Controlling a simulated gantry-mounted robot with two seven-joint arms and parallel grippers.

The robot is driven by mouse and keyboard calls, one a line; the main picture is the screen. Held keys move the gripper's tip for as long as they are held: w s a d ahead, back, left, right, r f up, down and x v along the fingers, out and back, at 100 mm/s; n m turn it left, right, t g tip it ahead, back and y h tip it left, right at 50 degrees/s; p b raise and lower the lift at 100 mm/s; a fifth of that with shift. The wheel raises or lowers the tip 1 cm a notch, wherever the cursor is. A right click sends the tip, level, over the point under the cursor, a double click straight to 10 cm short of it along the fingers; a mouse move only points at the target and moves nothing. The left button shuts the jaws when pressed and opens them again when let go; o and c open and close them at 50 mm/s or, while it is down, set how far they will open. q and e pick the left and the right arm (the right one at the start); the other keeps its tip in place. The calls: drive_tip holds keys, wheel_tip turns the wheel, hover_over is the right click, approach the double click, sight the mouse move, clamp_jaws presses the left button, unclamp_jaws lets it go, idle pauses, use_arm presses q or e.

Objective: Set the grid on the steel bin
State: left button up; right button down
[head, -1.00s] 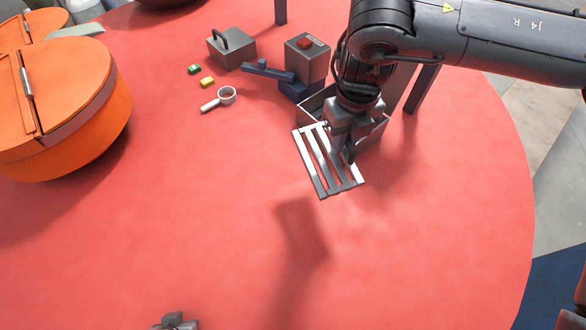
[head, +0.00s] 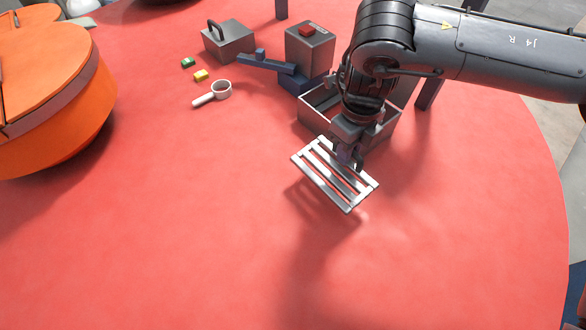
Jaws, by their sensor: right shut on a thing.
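The grid (head: 334,178) is a small silver rack of parallel bars. My right gripper (head: 347,155) is shut on its far right part and holds it tilted, above the red table in front of the steel bin. The steel bin (head: 311,121) is an open grey box behind the grid. My right arm and gripper hide much of the bin's inside and its near wall. I cannot tell whether the grid touches the bin. My left gripper does not show in the head view now.
A grey block with a red top (head: 310,47) stands on a blue piece (head: 268,64) behind the bin. The front of the red table (head: 200,230) is clear.

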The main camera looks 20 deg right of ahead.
sight(305, 148)
drive_tip(key=w+a+f, duration=0.1)
drive_tip(key=w+f, duration=0.1)
drive_tip(key=w, duration=0.1)
drive_tip(key=w+a+f+p, duration=0.1)
drive_tip(key=w+a+f, duration=0.1)
drive_tip(key=w, duration=0.2)
drive_tip(key=w+a+f+p, duration=0.1)
drive_tip(key=w+a+f, duration=0.1)
drive_tip(key=w, duration=0.1)
drive_tip(key=shift+w+a+f, duration=0.2)
drive_tip(key=shift+f, duration=0.2)
drive_tip(key=shift+f+p, duration=0.4)
drive_tip(key=shift+f, duration=0.25)
wheel_tip(305, 148, down, 2)
drive_tip(key=shift+f+p, duration=0.1)
drive_tip(key=shift+p, duration=0.7)
drive_tip(key=shift+f, duration=0.1)
drive_tip(key=c, duration=1)
unclamp_jaws()
drive_tip(key=shift+c, duration=0.2)
